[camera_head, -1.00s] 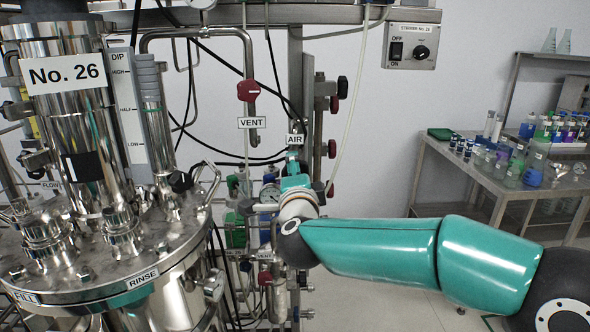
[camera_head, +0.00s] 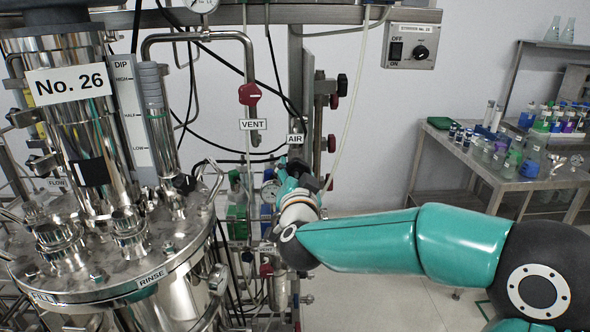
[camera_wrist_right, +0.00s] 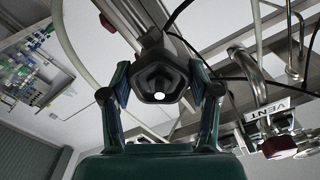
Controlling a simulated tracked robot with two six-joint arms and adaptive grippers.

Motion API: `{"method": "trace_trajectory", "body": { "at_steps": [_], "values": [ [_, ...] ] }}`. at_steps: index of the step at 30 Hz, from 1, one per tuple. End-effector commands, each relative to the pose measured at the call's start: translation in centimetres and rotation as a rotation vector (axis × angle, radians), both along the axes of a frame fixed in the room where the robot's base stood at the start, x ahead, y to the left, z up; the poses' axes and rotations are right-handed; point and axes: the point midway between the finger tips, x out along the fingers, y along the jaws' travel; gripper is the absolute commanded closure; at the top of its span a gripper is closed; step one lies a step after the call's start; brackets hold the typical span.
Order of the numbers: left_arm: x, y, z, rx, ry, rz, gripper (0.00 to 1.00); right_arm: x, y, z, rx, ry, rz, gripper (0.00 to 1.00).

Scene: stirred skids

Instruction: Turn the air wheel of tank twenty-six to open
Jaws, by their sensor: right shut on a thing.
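Tank No. 26 (camera_head: 68,84) stands at the left of the head view, a steel vessel with a numbered plate. The AIR label (camera_head: 295,139) hangs on the pipework to its right. My right gripper (camera_head: 290,166) is just below that label, and my wrist hides most of the wheel there. My left gripper is not in view.
A red vent handle (camera_head: 249,94) sits above the VENT label (camera_head: 253,125), close left of the AIR label. Dark and red knobs (camera_head: 332,144) line the post at right. Hoses and cables hang around. A bench with bottles (camera_head: 520,183) stands far right.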

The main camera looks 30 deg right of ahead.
Motion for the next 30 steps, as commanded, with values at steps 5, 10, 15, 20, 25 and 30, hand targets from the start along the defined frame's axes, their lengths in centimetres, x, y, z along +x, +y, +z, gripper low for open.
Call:
{"method": "trace_trajectory", "body": {
  "at_steps": [5, 10, 15, 20, 25, 30],
  "values": [
    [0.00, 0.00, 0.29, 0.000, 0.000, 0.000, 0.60, 0.07, 0.25, -0.80, -0.040, 0.045, 0.007, 0.74],
    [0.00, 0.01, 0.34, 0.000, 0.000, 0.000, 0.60, 0.08, 0.24, -0.86, -0.056, 0.056, 0.006, 0.74],
    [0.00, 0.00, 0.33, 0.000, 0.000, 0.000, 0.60, 0.08, 0.23, -0.89, -0.058, 0.057, 0.006, 0.74],
    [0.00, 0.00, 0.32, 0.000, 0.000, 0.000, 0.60, 0.07, 0.23, -0.90, -0.057, 0.056, 0.006, 0.74],
    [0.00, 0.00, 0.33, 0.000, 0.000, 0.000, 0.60, 0.05, 0.17, -0.69, -0.057, 0.052, 0.005, 0.14],
    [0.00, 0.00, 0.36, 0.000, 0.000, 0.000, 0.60, 0.03, 0.10, -0.44, -0.059, 0.047, 0.003, 0.14]
  ]
}}
